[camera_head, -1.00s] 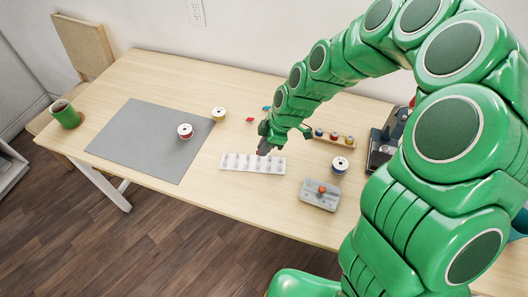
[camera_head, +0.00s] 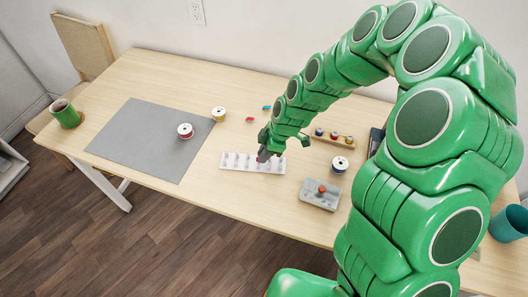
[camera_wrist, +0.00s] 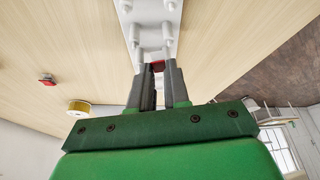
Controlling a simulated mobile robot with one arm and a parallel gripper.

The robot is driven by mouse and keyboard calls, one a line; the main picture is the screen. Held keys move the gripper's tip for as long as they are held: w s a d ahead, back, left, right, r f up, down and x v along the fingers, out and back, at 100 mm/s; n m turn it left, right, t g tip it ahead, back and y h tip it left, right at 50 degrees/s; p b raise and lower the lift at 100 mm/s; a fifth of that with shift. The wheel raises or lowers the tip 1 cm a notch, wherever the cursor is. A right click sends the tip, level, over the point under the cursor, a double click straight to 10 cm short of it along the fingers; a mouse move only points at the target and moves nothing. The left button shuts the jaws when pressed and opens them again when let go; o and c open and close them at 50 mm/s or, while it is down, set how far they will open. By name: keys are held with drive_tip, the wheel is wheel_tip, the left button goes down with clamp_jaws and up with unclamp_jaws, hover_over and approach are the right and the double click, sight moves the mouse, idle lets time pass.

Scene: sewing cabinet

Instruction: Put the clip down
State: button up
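My gripper (camera_head: 263,156) points down over the white peg rack (camera_head: 226,165), near its right half. In the wrist view my gripper (camera_wrist: 157,70) has its two grey fingers a little apart, with a small red clip (camera_wrist: 157,65) between their tips. The white rack with its pegs shows just beyond the fingertips in the wrist view (camera_wrist: 152,12). I cannot tell whether the clip touches the rack or a peg. Another red clip (camera_head: 250,120) and a blue clip (camera_head: 267,108) lie on the table behind the rack.
A grey mat (camera_head: 140,140) lies left, with a red spool (camera_head: 185,131) on it and a yellow spool (camera_head: 218,114) by its edge.

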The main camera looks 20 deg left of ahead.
drive_tip(key=o, duration=0.3)
drive_tip(key=shift+o, duration=0.2)
drive_tip(key=shift+r, duration=0.45)
drive_tip(key=v, duration=1.1)
drive_tip(key=shift+d+r, duration=0.3)
drive_tip(key=shift+w, duration=0.1)
